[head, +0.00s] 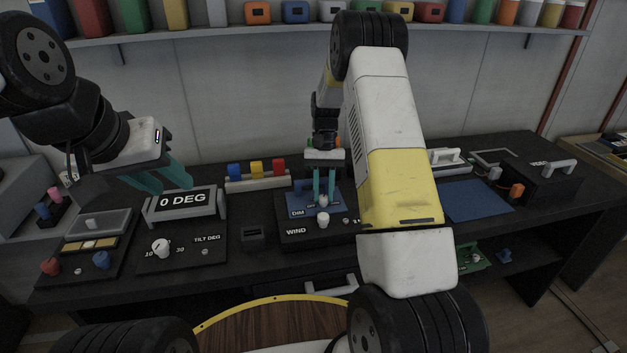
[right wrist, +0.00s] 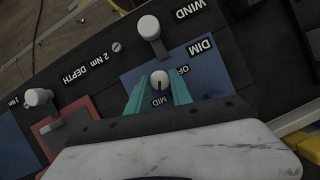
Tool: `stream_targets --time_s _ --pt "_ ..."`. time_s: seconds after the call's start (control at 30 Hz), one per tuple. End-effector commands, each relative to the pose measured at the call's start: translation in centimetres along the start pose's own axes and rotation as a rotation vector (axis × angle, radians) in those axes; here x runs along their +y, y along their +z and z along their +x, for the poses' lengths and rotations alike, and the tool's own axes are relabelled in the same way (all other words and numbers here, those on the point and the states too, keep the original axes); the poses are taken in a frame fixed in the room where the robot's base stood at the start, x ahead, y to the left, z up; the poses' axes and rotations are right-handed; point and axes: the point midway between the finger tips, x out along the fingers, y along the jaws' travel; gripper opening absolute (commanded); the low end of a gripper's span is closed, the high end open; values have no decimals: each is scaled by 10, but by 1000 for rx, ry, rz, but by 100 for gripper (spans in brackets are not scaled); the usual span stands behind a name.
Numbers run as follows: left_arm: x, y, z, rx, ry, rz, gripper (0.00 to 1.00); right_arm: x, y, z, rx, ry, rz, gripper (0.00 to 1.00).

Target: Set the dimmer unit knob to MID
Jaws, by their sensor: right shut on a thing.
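The dimmer unit is a blue panel marked DIM (head: 297,208) on the dark bench, beside the WIND label. In the right wrist view the blue panel (right wrist: 207,72) carries the labels OFF and MID around a round white knob (right wrist: 160,79). A thin dark mark on the knob appears to point towards MID, but it is small. My right gripper (head: 324,198) points down with its teal fingers shut on the knob, one on each side. My left gripper (head: 162,182) is open and empty, above the bench near the 0 DEG display.
A WIND control with a white knob (head: 323,221) stands just in front of the dimmer. The 0 DEG display (head: 183,200) and tilt knob (head: 160,247) are to the left. Coloured blocks (head: 257,171) stand behind. A red panel (right wrist: 68,124) lies near the right gripper.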

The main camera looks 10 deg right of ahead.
Motion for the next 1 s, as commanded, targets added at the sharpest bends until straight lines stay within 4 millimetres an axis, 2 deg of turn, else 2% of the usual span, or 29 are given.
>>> stream_targets --time_s 0.63,0.67,0.73,0.77,1.0 --pt "0 0 0 0 0 0 36 0 0 0 1 -18 43 0" --pt "0 0 0 0 0 0 36 0 0 0 1 -18 43 32" --pt "0 0 0 0 0 0 36 0 0 0 1 -18 43 46" --pt "0 0 0 0 0 0 36 0 0 0 1 -18 43 48" --pt "0 0 0 0 0 0 36 0 0 0 0 -18 43 48"
